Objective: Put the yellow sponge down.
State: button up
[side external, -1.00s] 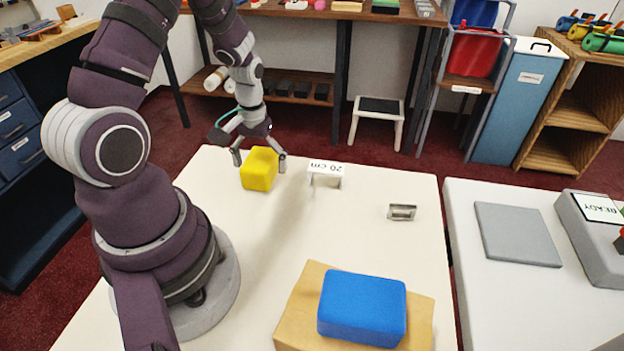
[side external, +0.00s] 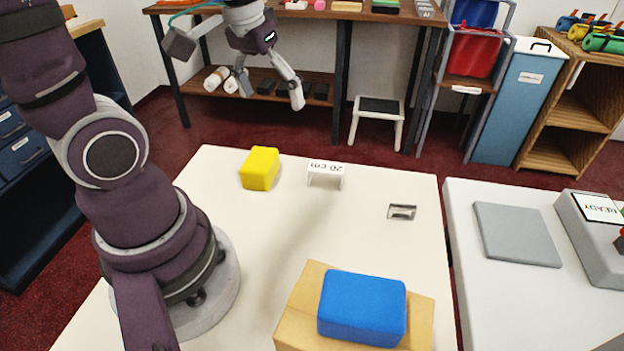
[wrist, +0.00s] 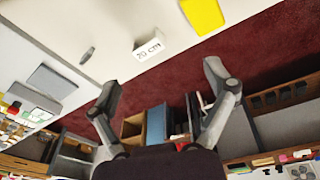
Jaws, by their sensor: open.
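The yellow sponge (side external: 260,168) rests on the white table near its far left corner, in the side external view. It also shows at the top edge of the wrist view (wrist: 203,14), partly cut off. My gripper (side external: 270,100) is open and empty, raised well above and apart from the sponge. In the wrist view my gripper (wrist: 160,85) has its two fingers spread wide with nothing between them.
A white "20 cm" marker (side external: 325,174) stands just right of the sponge. A small metal piece (side external: 402,212) lies farther right. A blue block (side external: 362,308) sits on a tan board (side external: 297,310) at the front. The table's middle (side external: 290,235) is clear.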

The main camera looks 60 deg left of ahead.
jog(key=s+d+r+m+t, duration=0.2)
jog(key=s+d+m+t, duration=0.1)
jog(key=d+m, duration=0.2)
jog(key=shift+s+d+r, duration=0.2)
jog(key=shift+s+d, duration=0.1)
jog(key=shift+d, duration=0.6)
